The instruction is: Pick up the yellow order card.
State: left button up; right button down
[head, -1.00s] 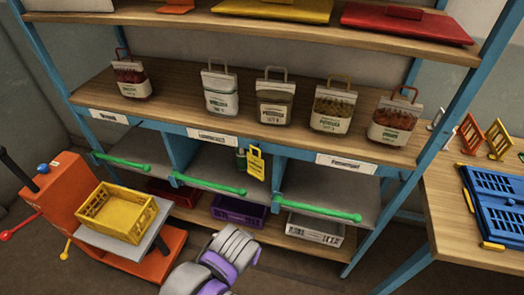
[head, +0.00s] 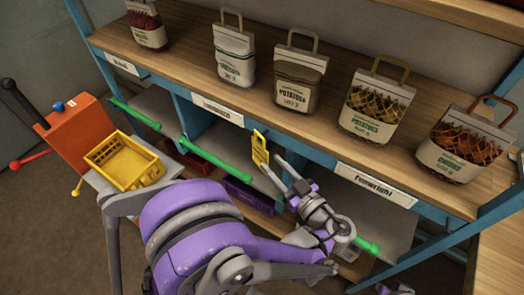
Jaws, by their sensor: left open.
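The fingertips are close below and right of the card's lower end. I cannot tell whether they touch it. My right gripper does not show clearly; only a small purple and grey part of mine is at the bottom edge.
Several sewn sacks, including a potato sack (head: 298,80), stand on the shelf board (head: 190,50) above. Green bars (head: 215,158) run along the bay fronts. A purple crate (head: 250,196) sits below. A yellow crate (head: 124,162) is beside an orange machine (head: 80,135) at left.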

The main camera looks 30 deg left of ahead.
aim_at(265, 159)
pick_arm(q)
jog(key=x, duration=0.3)
jog(key=shift+s+a+r, duration=0.15)
jog(key=shift+s+a, duration=0.05)
jog(key=shift+a, duration=0.2)
jog(key=x, duration=0.5)
jog(key=shift+w+a+r, duration=0.2)
jog(key=shift+a+r, duration=0.05)
jog(key=shift+c, duration=0.2)
grip_shut()
